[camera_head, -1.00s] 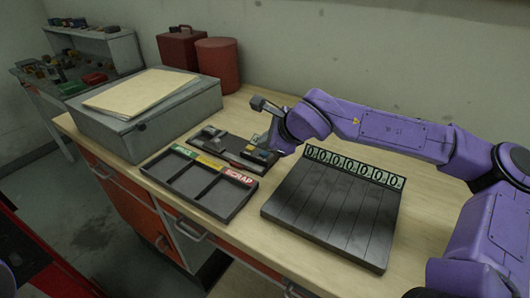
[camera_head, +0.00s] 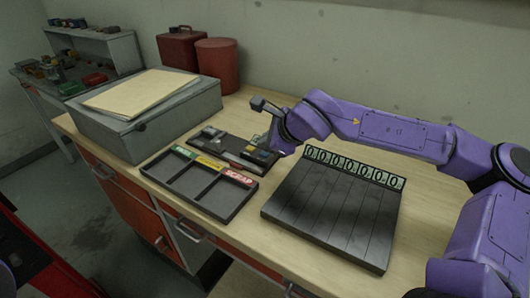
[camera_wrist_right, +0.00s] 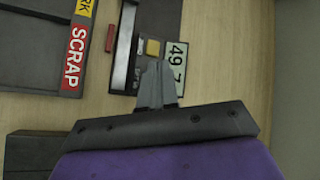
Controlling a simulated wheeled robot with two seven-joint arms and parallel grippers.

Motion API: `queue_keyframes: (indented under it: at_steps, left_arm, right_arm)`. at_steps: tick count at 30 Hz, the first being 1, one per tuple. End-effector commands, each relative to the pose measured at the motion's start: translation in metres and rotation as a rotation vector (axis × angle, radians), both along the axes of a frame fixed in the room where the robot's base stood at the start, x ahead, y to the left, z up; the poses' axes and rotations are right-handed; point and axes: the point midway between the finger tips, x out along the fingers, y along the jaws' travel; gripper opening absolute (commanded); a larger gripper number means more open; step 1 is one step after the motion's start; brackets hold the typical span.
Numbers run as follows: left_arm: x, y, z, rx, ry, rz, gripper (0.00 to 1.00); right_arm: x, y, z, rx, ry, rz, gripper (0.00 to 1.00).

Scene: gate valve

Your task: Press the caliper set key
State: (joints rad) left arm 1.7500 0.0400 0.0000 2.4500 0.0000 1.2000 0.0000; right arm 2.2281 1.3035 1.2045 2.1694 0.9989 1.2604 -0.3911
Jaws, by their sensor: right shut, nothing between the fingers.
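The caliper unit (camera_head: 232,145) is a dark, flat device on the workbench behind the labelled tray. In the right wrist view its dark body (camera_wrist_right: 158,18) carries a yellow square key (camera_wrist_right: 153,47) beside small dark keys. A pale green display (camera_wrist_right: 176,66) reading about 49.7 lies beside it; part of its text is hidden by a finger. My right gripper (camera_wrist_right: 157,68) is shut and empty, its tips just short of the yellow key in the picture. I cannot tell whether they touch the unit. In the head view the right gripper (camera_head: 272,140) is over the unit's right end. My left gripper is not in view.
A three-slot tray (camera_head: 200,186) with coloured labels, one reading SCRAP, lies in front of the caliper. A dark sloped rack (camera_head: 333,210) with zero digits stands at the right. A grey box (camera_head: 150,120) and red containers (camera_head: 216,65) stand at the back left.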

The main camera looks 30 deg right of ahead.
Motion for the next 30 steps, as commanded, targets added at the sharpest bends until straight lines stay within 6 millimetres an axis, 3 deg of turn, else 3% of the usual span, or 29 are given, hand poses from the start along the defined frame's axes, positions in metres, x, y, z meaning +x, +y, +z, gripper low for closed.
queue_keyframes:
  at_steps: [30]
  left_arm:
    - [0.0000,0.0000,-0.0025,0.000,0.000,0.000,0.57]
  right_arm:
    - [-0.0010,0.0000,-0.0086,0.000,0.000,0.000,0.00]
